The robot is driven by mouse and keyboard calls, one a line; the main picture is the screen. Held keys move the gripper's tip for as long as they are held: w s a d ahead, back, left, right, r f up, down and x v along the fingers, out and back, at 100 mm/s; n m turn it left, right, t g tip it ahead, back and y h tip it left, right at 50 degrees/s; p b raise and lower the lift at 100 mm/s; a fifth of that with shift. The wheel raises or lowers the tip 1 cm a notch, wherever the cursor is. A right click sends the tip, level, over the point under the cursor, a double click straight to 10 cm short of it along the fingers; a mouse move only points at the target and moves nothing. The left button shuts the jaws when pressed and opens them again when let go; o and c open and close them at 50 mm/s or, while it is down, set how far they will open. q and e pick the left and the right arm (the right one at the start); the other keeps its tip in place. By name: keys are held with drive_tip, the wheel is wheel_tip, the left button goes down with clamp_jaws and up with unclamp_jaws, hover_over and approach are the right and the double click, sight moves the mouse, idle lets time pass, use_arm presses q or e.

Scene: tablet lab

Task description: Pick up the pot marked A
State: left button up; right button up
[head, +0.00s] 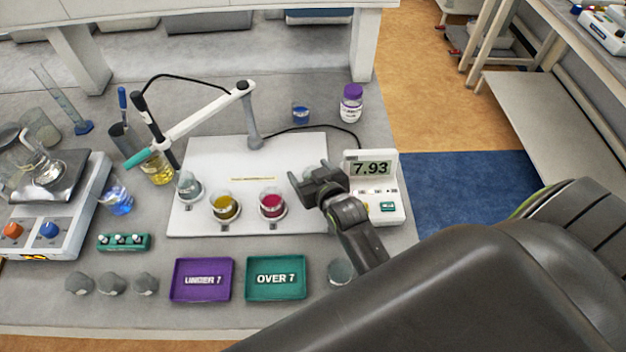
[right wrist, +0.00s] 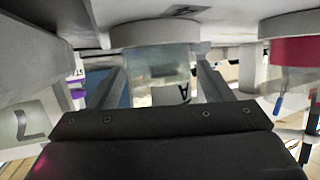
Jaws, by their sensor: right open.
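The pot marked A (right wrist: 160,66) is a clear pot with pale contents; its label shows upside down in the right wrist view. In the head view only a small part of it (head: 313,171) shows behind my right gripper (head: 316,181). My right gripper is open, with one finger on each side of the pot. I cannot tell whether either finger touches it. The pot stands at the right of the white board (head: 240,165). My left gripper is not in view.
A red pot (head: 272,204), a yellow pot (head: 225,206) and a pale pot (head: 188,186) stand on the board. The meter (head: 385,205) reading 7.93 is close right of my gripper. Purple (head: 202,296) and green (head: 276,293) trays lie in front; a probe arm (head: 200,117) stands behind.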

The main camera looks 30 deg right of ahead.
drive_tip(key=c, duration=1.1)
